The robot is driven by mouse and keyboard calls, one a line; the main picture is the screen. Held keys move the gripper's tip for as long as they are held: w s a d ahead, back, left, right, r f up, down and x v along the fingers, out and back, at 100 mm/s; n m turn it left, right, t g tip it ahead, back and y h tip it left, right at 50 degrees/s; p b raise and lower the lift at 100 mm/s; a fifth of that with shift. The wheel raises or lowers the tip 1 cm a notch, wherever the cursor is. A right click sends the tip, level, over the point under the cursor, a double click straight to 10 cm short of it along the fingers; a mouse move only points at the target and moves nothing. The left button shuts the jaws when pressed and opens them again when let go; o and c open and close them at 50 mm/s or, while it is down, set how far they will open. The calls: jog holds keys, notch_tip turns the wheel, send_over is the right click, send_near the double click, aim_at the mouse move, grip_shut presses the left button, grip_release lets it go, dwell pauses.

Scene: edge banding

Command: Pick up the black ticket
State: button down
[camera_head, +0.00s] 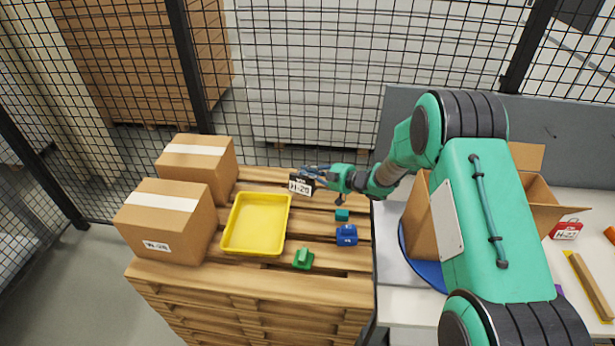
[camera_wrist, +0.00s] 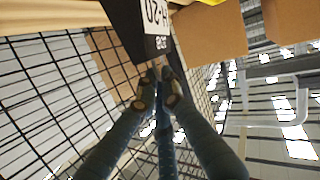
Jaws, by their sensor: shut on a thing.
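The black ticket (camera_head: 301,186) has a white label that seems to read H-29. It hangs in my gripper (camera_head: 316,172) over the back part of the wooden pallet top in the head view. In the wrist view the ticket (camera_wrist: 130,27) is at the top, with its lower edge between the fingertips of my gripper (camera_wrist: 157,85). The gripper is shut on that edge. I cannot tell how high the ticket is above the boards.
A yellow tray (camera_head: 231,240) lies left of the gripper, with two closed cartons (camera_head: 165,225) beyond it. A teal cube (camera_head: 342,215), a blue block (camera_head: 347,235) and a green block (camera_head: 303,259) lie on the pallet. A black mesh fence (camera_head: 290,90) stands behind. An open carton (camera_head: 418,225) is at right.

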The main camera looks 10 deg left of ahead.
jog(key=s+d, duration=0.2)
jog(key=s, duration=0.5)
jog(key=s+d+r+p, duration=0.1)
jog(key=s+d, duration=0.2)
jog(key=s, duration=0.5)
jog(key=shift+d+r, duration=0.2)
jog(key=shift+d, duration=0.1)
